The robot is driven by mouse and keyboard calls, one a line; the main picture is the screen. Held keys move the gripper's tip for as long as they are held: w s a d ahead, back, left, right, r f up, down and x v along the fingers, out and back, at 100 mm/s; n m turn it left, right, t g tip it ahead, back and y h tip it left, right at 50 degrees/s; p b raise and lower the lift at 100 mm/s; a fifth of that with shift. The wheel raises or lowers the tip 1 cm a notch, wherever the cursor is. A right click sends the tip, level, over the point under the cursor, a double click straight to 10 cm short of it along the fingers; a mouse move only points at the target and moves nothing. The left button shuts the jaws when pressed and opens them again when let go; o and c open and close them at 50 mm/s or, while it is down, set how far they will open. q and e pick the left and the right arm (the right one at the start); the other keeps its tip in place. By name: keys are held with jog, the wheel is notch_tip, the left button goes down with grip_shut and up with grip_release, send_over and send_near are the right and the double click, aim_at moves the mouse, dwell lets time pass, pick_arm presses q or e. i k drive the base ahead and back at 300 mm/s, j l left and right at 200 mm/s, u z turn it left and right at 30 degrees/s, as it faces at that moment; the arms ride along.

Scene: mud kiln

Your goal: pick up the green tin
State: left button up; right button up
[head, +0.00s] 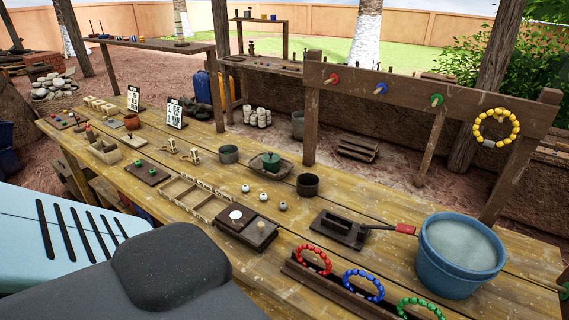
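A small dark green lidded container (271,161), which looks like the green tin, stands upright in a shallow brown tray (285,168) near the middle of the wooden workbench (330,207). A small knob shows on its top. Neither of my grippers shows in the head view, and nothing touches the container.
Small balls (263,197), a divided wooden box (189,197), a dark trowel-like tool (342,228) and a blue bucket (459,255) share the bench.

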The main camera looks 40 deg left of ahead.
aim_at(274, 168)
jog(key=k+j+z, duration=0.2)
jog(key=j, duration=0.25)
jog(key=j+z, duration=0.25)
jog(key=j, duration=0.15)
jog(key=k+j+z, duration=0.1)
jog(key=j, duration=0.3)
jog(key=k+j+z, duration=0.1)
jog(key=k+j, duration=0.45)
jog(key=j, duration=0.2)
jog(key=k+j, duration=0.2)
jog(key=j, duration=0.2)
jog(key=k+j, duration=0.15)
jog(key=j, duration=0.25)
jog(key=k+j, duration=0.2)
jog(key=j, duration=0.2)
